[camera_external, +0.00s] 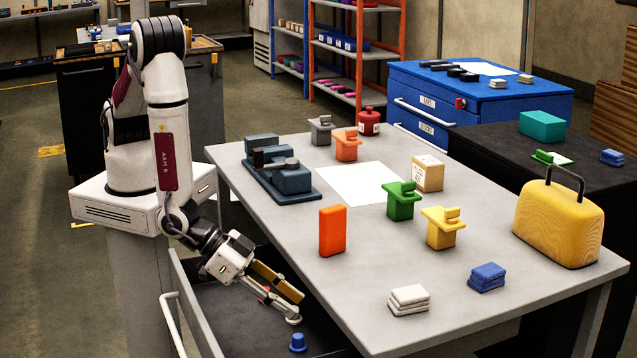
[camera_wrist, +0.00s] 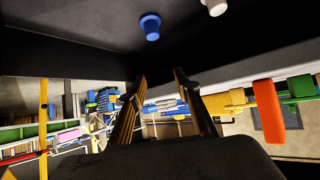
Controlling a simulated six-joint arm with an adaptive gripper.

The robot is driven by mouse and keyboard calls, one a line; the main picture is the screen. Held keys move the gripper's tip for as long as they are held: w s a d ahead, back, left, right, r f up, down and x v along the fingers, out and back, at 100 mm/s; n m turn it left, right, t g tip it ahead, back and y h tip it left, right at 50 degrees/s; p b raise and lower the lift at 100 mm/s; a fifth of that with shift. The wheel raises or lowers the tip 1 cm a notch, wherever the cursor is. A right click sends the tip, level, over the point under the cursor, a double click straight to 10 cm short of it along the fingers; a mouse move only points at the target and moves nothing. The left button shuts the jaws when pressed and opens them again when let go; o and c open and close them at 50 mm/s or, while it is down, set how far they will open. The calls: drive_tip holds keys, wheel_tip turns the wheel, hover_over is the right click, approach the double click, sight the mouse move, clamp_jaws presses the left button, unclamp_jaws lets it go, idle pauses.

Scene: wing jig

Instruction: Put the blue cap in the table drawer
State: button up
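The blue cap (camera_external: 298,342) is on the dark floor of the open table drawer (camera_external: 196,312), near its front end in the external view. It also shows in the wrist view (camera_wrist: 150,27), at the top, apart from the fingers. My gripper (camera_external: 294,304) hangs low over the drawer, tilted down and to the right. Its two fingers are spread in the wrist view (camera_wrist: 160,80), with no object held between them. A small white piece (camera_wrist: 215,6) is near the cap in the wrist view, cut by the top edge.
The table top (camera_external: 375,285) above the drawer holds an orange block (camera_external: 333,230), green (camera_external: 402,201) and yellow (camera_external: 442,228) pieces, white (camera_external: 409,300) and blue (camera_external: 487,277) stacks, and a yellow case (camera_external: 558,222). The table's left edge is close to my gripper.

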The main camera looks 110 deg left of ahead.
idle(0.4)
drive_tip(key=s+a+r+m+g+h, duration=0.1)
drive_tip(key=s+a+r+h, duration=0.15)
drive_tip(key=r, duration=0.95)
drive_tip(key=s+a+r+g+h, duration=0.1)
drive_tip(key=s+r+h, duration=0.15)
drive_tip(key=r, duration=0.85)
drive_tip(key=s+a+r+g+y, duration=0.1)
drive_tip(key=s+a+r, duration=0.2)
drive_tip(key=s+a, duration=0.2)
drive_tip(key=s+a+r+m+g+y, duration=0.1)
drive_tip(key=s+a+r, duration=0.2)
drive_tip(key=s, duration=0.7)
drive_tip(key=s+a+r, duration=0.3)
drive_tip(key=s+a, duration=0.4)
drive_tip(key=s, duration=0.1)
drive_tip(key=shift+s+a+r+g+y, duration=0.2)
drive_tip(key=shift+a+r+g+y, duration=0.05)
drive_tip(key=shift+a+g+y, duration=0.15)
